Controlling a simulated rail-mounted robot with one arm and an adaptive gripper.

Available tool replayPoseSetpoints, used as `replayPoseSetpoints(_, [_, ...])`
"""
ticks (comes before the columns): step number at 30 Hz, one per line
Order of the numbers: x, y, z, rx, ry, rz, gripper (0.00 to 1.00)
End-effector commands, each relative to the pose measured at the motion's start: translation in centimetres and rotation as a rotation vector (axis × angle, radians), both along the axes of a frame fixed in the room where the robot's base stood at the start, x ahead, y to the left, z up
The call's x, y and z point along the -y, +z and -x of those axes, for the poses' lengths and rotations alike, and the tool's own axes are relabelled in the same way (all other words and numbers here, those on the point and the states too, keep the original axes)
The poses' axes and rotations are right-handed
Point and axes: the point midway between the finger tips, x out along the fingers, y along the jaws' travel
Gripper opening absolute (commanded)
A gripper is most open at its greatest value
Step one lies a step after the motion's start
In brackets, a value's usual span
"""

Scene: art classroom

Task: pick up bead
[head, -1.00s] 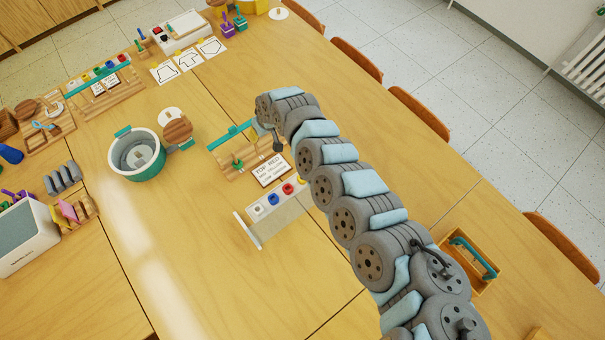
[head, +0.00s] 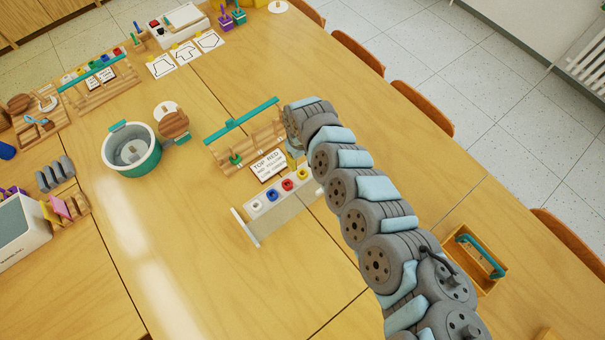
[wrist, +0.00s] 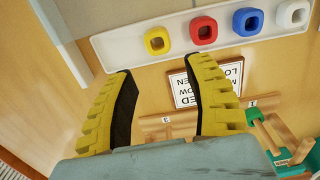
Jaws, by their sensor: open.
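Beads stand in a row on a pale tray (head: 250,225): white (head: 256,206), blue (head: 271,195), red (head: 287,185) and yellow (head: 303,173). In the wrist view the yellow bead (wrist: 157,32), red bead (wrist: 203,22), blue bead (wrist: 247,13) and white bead (wrist: 292,7) line the same tray (wrist: 120,46). My gripper (wrist: 160,68) is open and empty. Its yellow fingers with black pads point toward the tray, with the yellow bead beyond the gap between the tips. In the head view my gripper is hidden behind my arm.
A grey-and-teal pot (head: 132,150) is to the left, a wooden box with a teal handle (head: 476,258) to the right.

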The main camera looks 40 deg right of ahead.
Motion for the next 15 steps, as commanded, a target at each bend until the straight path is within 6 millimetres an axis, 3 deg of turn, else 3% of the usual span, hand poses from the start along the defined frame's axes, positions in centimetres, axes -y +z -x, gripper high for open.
replayPoseSetpoints(6, [-0.1, -3.1, -0.1, 0.003, -0.001, -0.001, 0.52])
replayPoseSetpoints(15, [0.1, -4.5, -0.1, 0.004, -0.001, 0.002, 0.52])
